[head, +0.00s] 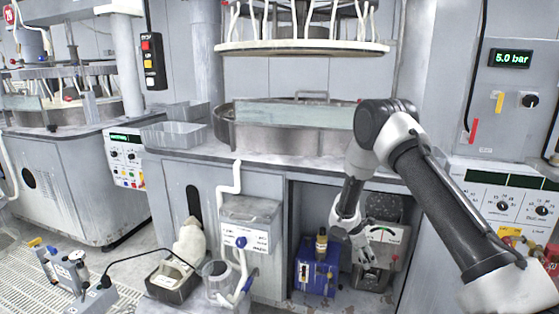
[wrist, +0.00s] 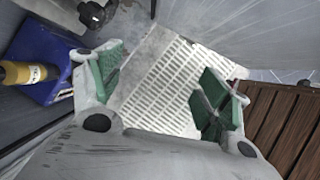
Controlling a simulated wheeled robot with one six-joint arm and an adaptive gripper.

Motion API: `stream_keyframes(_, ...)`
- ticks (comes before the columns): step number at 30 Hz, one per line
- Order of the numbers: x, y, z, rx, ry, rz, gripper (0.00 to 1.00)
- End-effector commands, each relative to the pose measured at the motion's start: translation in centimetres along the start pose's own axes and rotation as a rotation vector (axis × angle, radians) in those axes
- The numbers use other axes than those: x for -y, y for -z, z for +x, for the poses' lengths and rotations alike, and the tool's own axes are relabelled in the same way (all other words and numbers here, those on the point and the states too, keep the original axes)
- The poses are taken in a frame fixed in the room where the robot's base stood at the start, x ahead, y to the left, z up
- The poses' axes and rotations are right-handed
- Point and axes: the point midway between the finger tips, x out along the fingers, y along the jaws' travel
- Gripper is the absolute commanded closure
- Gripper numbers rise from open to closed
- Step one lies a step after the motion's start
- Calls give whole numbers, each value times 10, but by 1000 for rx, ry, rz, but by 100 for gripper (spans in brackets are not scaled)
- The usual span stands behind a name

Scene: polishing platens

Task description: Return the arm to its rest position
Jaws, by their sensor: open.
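My arm reaches from the right side of the head view, bends at an elbow above the bench edge and hangs down into the open cabinet bay. My gripper (head: 368,259) points downward in the bay, in front of a grey device with a dial. In the wrist view my gripper (wrist: 163,100) has its two green-padded fingers wide apart. Nothing is between them but a white slatted grating (wrist: 172,78) below.
A blue box (head: 317,277) with a brass-coloured bottle (head: 321,243) stands just left of my gripper. The dial device (head: 385,234) is close behind it. A brown slatted surface (wrist: 285,120) lies right in the wrist view. The bench edge (head: 275,163) overhangs the bay.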

Motion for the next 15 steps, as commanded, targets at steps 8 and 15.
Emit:
stream_keyframes(8,90,-97,-128,29,148,632,23)
stream_keyframes(15,198,-148,-236,-27,266,1117,23)
